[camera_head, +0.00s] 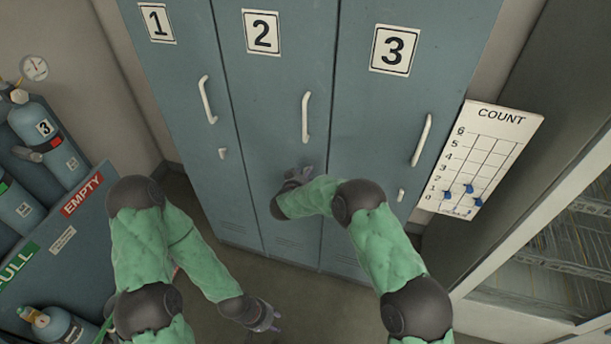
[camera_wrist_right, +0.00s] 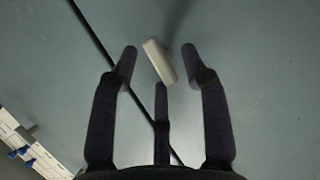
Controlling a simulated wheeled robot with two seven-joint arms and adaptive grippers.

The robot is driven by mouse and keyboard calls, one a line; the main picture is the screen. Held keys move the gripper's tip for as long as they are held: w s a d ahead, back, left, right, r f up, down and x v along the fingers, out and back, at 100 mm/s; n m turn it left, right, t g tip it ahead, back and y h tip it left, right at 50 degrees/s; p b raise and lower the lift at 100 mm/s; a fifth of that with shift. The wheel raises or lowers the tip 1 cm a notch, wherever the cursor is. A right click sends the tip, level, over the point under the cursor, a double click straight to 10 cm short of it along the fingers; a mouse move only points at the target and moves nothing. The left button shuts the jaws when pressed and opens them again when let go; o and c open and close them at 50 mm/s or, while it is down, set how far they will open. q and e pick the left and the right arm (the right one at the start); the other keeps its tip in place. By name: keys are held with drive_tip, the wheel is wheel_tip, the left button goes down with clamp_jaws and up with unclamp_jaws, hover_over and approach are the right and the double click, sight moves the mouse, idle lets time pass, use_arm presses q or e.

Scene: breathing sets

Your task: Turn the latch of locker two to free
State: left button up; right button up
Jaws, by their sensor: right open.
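Locker two (camera_head: 272,110) is the middle blue-grey door, marked with a 2, and it is shut. Its white handle (camera_head: 306,118) is above my right gripper (camera_head: 299,174), which is at the door's lower part and hides the latch in the head view. In the right wrist view the pale latch (camera_wrist_right: 159,62) stands tilted between the spread fingers of my right gripper (camera_wrist_right: 160,62). The fingers are open, apart from it on both sides. My left gripper (camera_head: 266,318) hangs low over the floor, away from the lockers; its jaw state is unclear.
Locker one (camera_head: 178,90) and locker three (camera_head: 385,120) flank it, both shut, with small latches (camera_head: 222,153) (camera_head: 401,195). A count board (camera_head: 487,155) with blue markers hangs at right. A cylinder rack (camera_head: 60,235) stands at left. Floor (camera_head: 215,300) is clear before the lockers.

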drive_tip(key=shift+w+d+f, duration=0.15)
drive_tip(key=shift+w, duration=0.1)
clamp_jaws()
drive_tip(key=shift+s+d+f+m+t+y+b, duration=0.2)
drive_tip(key=shift+m+t+y+b, duration=0.7)
drive_tip(key=shift+m+b, duration=2.3)
drive_tip(key=shift+w+a+f+m+t+y+b, duration=0.25)
drive_tip(key=shift+m+t+y+b, duration=0.85)
drive_tip(key=shift+b, duration=3.95)
drive_tip(key=shift+s+d+f+m+t+y+b, duration=0.25)
drive_tip(key=shift+m+t+y+b, duration=0.4)
drive_tip(key=shift+m+b, duration=2.65)
drive_tip(key=shift+w+n+b, duration=0.1)
drive_tip(key=shift+n+b, duration=0.6)
drive_tip(key=shift+b, duration=0.15)
